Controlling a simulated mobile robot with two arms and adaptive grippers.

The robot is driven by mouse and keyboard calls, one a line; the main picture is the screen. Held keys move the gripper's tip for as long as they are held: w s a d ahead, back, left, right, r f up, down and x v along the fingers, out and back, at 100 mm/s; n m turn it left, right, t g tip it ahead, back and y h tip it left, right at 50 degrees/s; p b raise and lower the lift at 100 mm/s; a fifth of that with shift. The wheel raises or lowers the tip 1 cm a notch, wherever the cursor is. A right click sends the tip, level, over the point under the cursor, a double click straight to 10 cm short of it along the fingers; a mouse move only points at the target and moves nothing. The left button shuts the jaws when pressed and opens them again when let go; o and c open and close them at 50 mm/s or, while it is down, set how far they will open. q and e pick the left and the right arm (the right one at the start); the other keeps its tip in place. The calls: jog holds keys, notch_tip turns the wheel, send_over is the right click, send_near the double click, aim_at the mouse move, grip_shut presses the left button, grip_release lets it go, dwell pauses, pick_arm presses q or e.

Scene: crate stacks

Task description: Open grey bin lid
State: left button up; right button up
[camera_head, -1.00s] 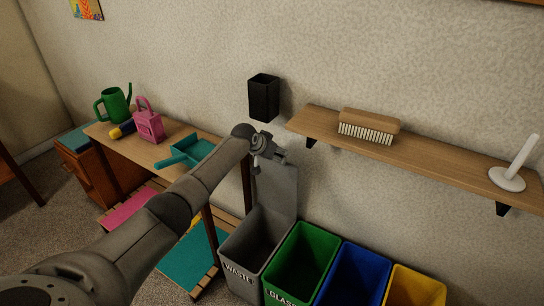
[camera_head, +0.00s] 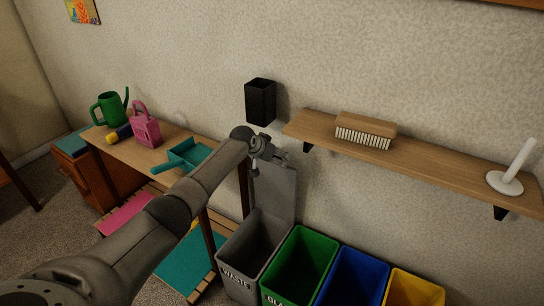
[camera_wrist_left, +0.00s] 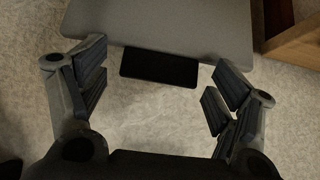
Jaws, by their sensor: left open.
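The grey bin (camera_head: 252,249), marked WASTE, stands at the lower middle of the head view. Its grey lid (camera_head: 276,190) is raised upright against the wall, and the bin's inside shows. My left gripper (camera_head: 281,158) is at the top edge of the lid; the head view does not show clearly whether it touches. The lid (camera_wrist_left: 165,22) spans the top of that view, beyond the fingertips. My right gripper is not in view.
Green (camera_head: 302,262), blue (camera_head: 352,276) and yellow (camera_head: 413,289) open bins stand to the right. A wall shelf (camera_head: 432,164) holds a brush and a white holder. A black box (camera_head: 260,103) hangs above my gripper. A wooden table (camera_head: 117,148) stands left.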

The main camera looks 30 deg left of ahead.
pick_arm(q)
jog(key=shift+s, duration=0.1)
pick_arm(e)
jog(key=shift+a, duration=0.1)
pick_arm(q)
jog(key=v, duration=1.2)
jog(key=shift+d, duration=0.1)
dwell(0.3)
